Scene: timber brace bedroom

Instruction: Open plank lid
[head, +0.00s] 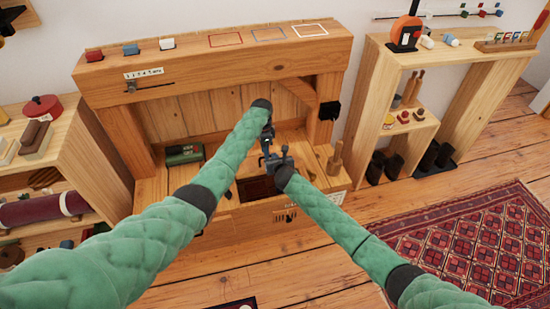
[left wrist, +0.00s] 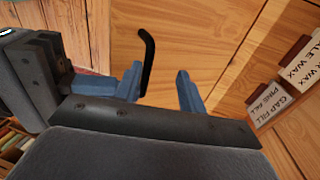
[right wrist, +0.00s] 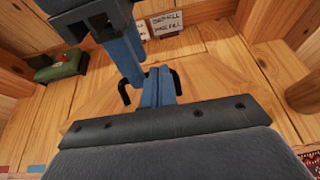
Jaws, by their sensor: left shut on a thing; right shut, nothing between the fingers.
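The plank lid (right wrist: 205,75) is a pale wooden board with a black bar handle (left wrist: 147,60); the handle also shows in the right wrist view (right wrist: 124,93). My left gripper (left wrist: 158,88) is shut on the handle, though its fingers partly hide the grip. In the head view my left gripper (head: 267,134) is just behind my right gripper (head: 275,162), over the bench. My right gripper (right wrist: 155,88) is shut and empty, close beside the handle and the left fingers. My arms hide much of the lid in the head view, and I cannot tell how far it is raised.
A dark reddish rectangle (head: 258,188) shows in the bench below the grippers. A green object (head: 184,154) stands at the bench's left and a wooden peg (head: 335,158) at its right. Labelled blocks (left wrist: 270,103) lie near the lid. Shelves (head: 90,150) flank the bench.

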